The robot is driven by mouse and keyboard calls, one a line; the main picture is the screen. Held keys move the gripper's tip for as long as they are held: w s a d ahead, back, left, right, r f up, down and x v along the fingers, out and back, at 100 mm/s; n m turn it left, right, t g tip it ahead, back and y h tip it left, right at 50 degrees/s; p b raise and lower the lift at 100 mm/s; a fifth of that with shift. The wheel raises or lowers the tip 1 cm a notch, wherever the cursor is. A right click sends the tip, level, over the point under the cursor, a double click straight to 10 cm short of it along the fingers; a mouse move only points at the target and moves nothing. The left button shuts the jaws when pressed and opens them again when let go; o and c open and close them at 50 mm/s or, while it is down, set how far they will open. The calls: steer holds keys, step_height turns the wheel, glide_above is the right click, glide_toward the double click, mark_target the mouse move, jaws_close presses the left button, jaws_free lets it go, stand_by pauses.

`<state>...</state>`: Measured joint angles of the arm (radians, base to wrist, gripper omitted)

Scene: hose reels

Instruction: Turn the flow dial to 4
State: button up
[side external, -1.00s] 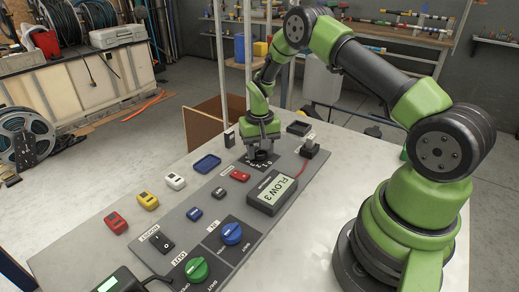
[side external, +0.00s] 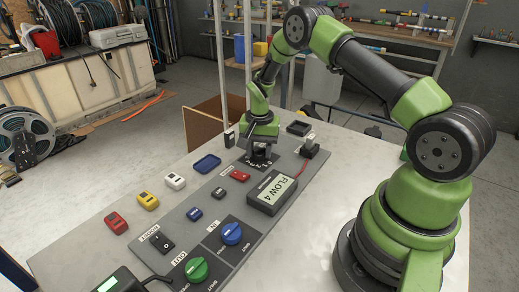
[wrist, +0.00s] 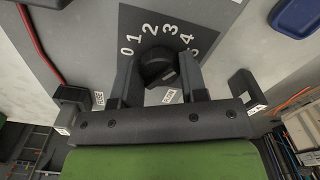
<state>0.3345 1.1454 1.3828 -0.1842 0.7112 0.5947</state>
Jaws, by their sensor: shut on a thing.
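The flow dial is a black round knob, seen in the wrist view (wrist: 156,62) with white numbers 0 to 5 in an arc around it. The last number is partly covered by a finger. My gripper (side external: 261,156) points down over the panel, and its fingers are closed on both sides of the dial. In the side view the gripper mostly hides the dial. The small display box (side external: 272,193) beside it reads FLOW 4. I cannot clearly make out the knob's pointer.
A red cable runs from the display.

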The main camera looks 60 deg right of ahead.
mark_target(259, 149)
steer(key=o, duration=0.9)
step_height(259, 149, up, 10)
steer(key=shift+f, duration=0.1)
